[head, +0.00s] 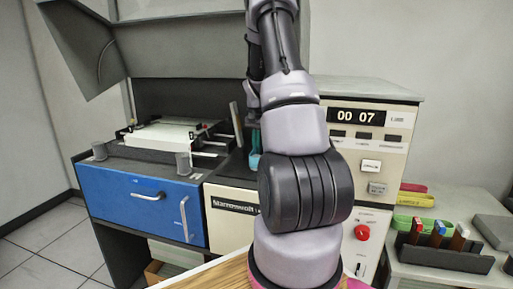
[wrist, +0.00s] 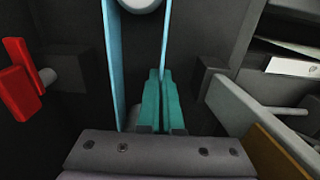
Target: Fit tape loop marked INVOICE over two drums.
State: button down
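A light blue tape loop (wrist: 111,60) hangs as two strands in the wrist view. A pale round drum (wrist: 140,4) sits between the strands at the top edge. A rounded grey shape, perhaps the other drum (wrist: 132,118), is partly hidden behind my gripper. My gripper (wrist: 162,75) has teal fingers close together on the right strand, which runs in between their tips. The INVOICE marking is not readable, and whether the loop is seated on both drums is unclear. In the head view, my arm mostly hides the gripper; a bit of teal (head: 255,160) shows beside it.
Red handles (wrist: 20,90) stand left in the wrist view; a dark block (wrist: 209,80) and grey bar (wrist: 240,105) stand right. The head view shows a blue drawer (head: 140,205), a counter panel (head: 357,117) reading 00 07, and a rack (head: 440,257) of coloured items.

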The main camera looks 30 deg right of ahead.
jog(key=shift+f, duration=0.6)
jog(key=c, duration=1)
grip_release()
jog(key=shift+r, duration=0.1)
notch_tip(320, 180, up, 11)
jog(key=shift+f, duration=0.15)
